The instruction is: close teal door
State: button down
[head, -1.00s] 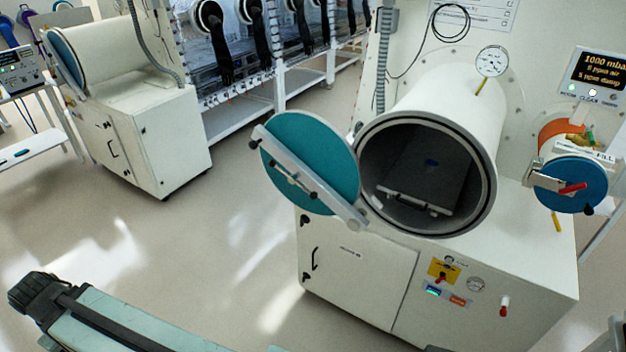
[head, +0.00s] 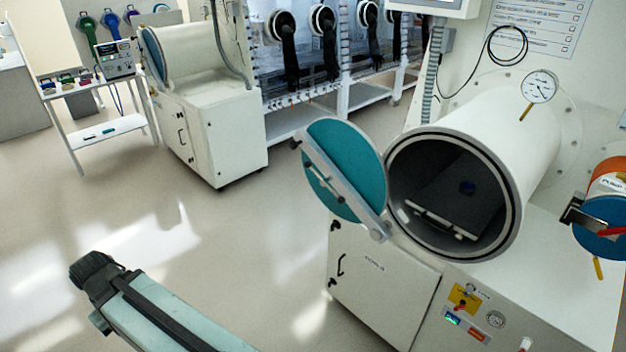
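The teal door (head: 347,165) is a round disc with a grey metal bar across its face. It stands open to the left of the large antechamber tube (head: 440,200), attached near the tube's left rim. The tube's mouth is uncovered and shows a dark tray (head: 455,200) inside with a small blue object on it. My arm reaches in from the bottom of the head view, and its dark end (head: 92,270) is at the lower left, well apart from the door. The fingers cannot be made out.
A blue-capped smaller port (head: 603,222) is at the right edge. A white cabinet (head: 385,275) stands below the tube. Another white cabinet with a tube (head: 215,130) is at the back left. Open floor (head: 240,230) lies between my arm and the cabinets.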

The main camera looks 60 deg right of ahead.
aim_at(335, 147)
jog(key=i, duration=0.9)
jog(key=z, duration=0.05)
